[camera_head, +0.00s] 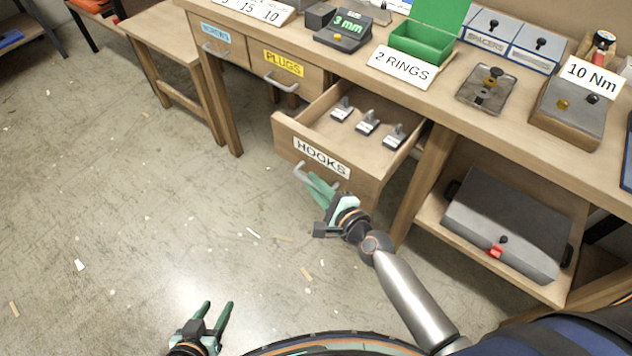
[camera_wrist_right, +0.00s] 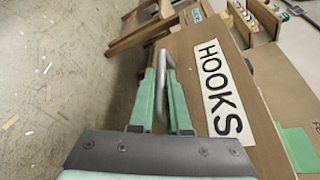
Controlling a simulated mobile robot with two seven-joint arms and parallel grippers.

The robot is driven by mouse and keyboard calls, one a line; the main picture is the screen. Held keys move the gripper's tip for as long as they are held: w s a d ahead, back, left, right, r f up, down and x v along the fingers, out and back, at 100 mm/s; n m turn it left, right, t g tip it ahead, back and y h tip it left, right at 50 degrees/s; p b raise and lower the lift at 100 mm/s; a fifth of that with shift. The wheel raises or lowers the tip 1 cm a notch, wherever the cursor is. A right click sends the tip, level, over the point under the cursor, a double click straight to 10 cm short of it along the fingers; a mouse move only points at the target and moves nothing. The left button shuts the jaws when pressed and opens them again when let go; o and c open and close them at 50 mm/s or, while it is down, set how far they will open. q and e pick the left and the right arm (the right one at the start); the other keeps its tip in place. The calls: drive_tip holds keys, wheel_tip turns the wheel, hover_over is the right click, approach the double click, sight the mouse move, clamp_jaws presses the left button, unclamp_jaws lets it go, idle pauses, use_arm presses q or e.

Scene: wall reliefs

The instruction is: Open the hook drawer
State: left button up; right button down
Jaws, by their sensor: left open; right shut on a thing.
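The hook drawer (camera_head: 288,143), labelled HOOKS, is pulled out from the workbench, and its inside shows in the head view. Several hooks (camera_head: 367,123) on small grey bases stand in it. My right gripper (camera_head: 314,183) is shut on the drawer's metal bar handle (camera_head: 301,171), below the label. In the right wrist view the green fingers (camera_wrist_right: 161,85) are on either side of the handle (camera_wrist_right: 168,66), next to the HOOKS label (camera_wrist_right: 219,87). My left gripper (camera_head: 216,308) is open and empty over the floor at the bottom left.
Closed drawers labelled PLUGS (camera_head: 284,65) and SCREWS (camera_head: 216,35) are left of the open one. A green box (camera_head: 424,42) and a 10 Nm device (camera_head: 571,110) stand on the benchtop. A grey case (camera_head: 508,222) lies on the lower shelf. The floor at left is mostly clear.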

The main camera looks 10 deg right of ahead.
drive_tip(key=c, duration=1)
unclamp_jaws()
drive_tip(key=shift+o, duration=0.6)
drive_tip(key=shift+s, duration=0.1)
drive_tip(key=v, duration=1.2)
drive_tip(key=shift+s, duration=0.2)
drive_tip(key=shift+d, duration=0.1)
